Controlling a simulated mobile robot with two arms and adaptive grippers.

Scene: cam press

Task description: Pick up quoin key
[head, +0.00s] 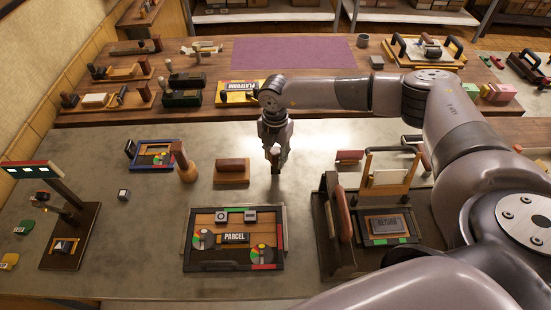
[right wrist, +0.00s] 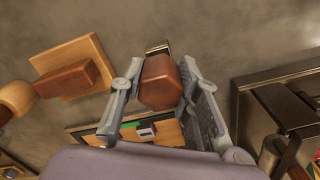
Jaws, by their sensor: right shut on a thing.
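My right gripper (head: 275,145) points down over the grey table, right of a wooden block. In the right wrist view the right gripper (right wrist: 165,95) has its two fingers closed on the sides of a brown faceted wooden handle (right wrist: 160,82), which I take to be the quoin key. A small metal part (right wrist: 157,47) shows beyond the handle. In the head view the fingers hide most of the key, and a thin part (head: 276,168) shows below them. I cannot tell whether the key touches the table. My left gripper is not in view.
The PARCEL frame (head: 188,260) lies in front of the gripper. The wooden block (head: 231,172) and a turned wooden tool (head: 184,165) stand to its left. A press with a long handle (head: 338,215) stands to the right. A back table (head: 215,100) holds several tools.

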